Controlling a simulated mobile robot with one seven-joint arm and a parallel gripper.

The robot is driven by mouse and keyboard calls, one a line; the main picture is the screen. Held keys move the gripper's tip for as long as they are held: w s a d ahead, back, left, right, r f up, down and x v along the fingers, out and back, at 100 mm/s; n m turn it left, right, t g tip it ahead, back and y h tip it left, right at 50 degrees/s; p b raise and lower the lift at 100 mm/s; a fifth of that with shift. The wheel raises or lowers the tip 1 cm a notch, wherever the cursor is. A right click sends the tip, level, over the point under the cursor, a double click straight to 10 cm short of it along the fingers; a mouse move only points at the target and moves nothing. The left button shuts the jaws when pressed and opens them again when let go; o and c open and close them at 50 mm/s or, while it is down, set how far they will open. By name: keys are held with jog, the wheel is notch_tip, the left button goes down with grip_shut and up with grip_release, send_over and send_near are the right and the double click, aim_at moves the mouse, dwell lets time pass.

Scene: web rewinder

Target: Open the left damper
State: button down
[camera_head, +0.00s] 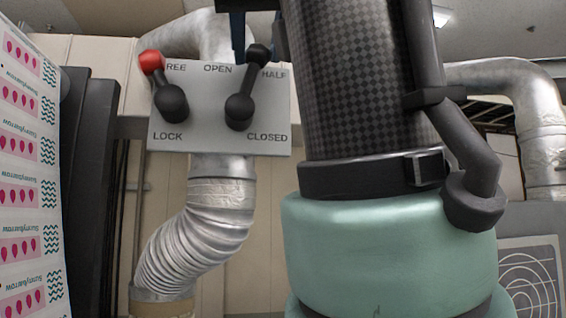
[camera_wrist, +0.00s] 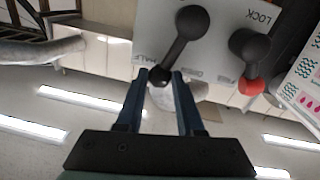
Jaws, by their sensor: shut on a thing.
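The damper plate (camera_head: 212,135) carries two levers and the words FREE, LOCK, OPEN, HALF and CLOSED. The black-knobbed lever (camera_head: 241,105) on the right of the plate tilts up and right, its knob by HALF. The red-knobbed lever (camera_head: 170,98) on the left tilts up and left, its knob by FREE. My gripper (camera_head: 258,48) reaches down from above, partly hidden behind my arm. In the wrist view, my gripper (camera_wrist: 162,76) is shut on the black knob (camera_wrist: 160,77), with one blue finger on each side. The red knob (camera_wrist: 251,86) is apart from the fingers.
A flexible silver duct (camera_head: 205,235) runs below the plate, and another duct (camera_head: 540,110) is at the far right. A printed web (camera_head: 25,170) and dark panels (camera_head: 90,180) stand at the left. My arm fills the right middle of the head view.

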jog(key=shift+s+a+r+n, duration=0.15)
jog(key=shift+a+n, duration=0.3)
jog(key=shift+n, duration=0.35)
jog(key=shift+s+a+r+n, duration=0.1)
jog(key=shift+a+n, duration=0.3)
jog(key=shift+n, duration=0.4)
jog(key=c, duration=0.5)
grip_release()
jog(key=shift+f, duration=0.1)
